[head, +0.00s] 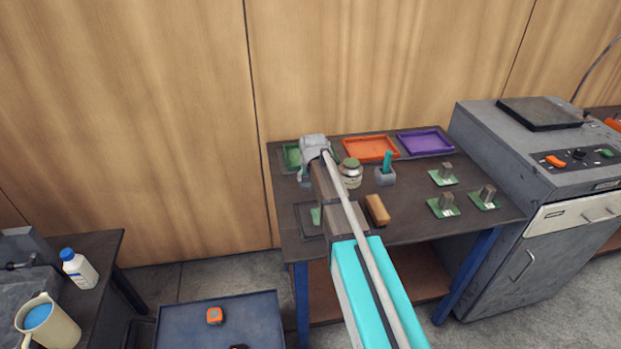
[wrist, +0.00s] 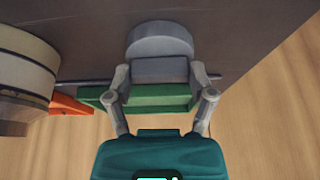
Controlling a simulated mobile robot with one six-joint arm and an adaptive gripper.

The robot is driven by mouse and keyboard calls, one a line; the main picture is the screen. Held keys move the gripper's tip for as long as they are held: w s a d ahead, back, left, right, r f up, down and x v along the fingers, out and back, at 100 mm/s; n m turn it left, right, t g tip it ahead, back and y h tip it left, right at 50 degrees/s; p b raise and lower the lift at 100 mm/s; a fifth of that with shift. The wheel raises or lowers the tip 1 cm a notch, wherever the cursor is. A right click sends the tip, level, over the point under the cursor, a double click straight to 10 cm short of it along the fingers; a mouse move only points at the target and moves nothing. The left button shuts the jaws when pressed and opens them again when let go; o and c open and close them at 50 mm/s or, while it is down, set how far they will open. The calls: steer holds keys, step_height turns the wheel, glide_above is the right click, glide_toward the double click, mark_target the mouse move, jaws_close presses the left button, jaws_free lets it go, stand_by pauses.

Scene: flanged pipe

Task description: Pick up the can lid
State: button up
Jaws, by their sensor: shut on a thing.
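In the wrist view my gripper (wrist: 160,78) is shut on a grey round piece with a block-shaped grip, which I take to be the can lid (wrist: 160,42). The block part lies between the two fingers and the round part shows beyond them. I cannot tell whether it touches the table. In the head view my gripper (head: 311,165) is over the table's back left, and it hides the lid. A pale can (head: 351,175) with a greenish top stands just right of it. The can (wrist: 25,70) also shows at the left of the wrist view.
A green tray (head: 291,156) is at the back left, partly hidden, with orange (head: 369,149) and purple (head: 425,141) trays beside it. A grey cup (head: 385,177), a brown block (head: 377,210) and several green boards with grey blocks stand farther right. A grey machine (head: 540,170) adjoins the table.

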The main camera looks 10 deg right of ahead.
steer(key=shift+r+p, duration=1.3)
steer(key=shift+r, duration=0.05)
steer(key=s+d+r+p, duration=1)
steer(key=shift+w+r, duration=0.1)
steer(key=shift+w, duration=0.05)
steer(key=w+d+r+p, duration=0.2)
steer(key=w+d, duration=0.2)
steer(key=w, duration=0.4)
steer(key=shift+w+d+r+p, duration=0.2)
steer(key=shift+w+d+p, duration=0.05)
steer(key=shift+w+p, duration=0.1)
steer(key=shift+f+b, duration=0.25)
steer(key=shift+b, duration=0.05)
steer(key=shift+f+b, duration=2.95)
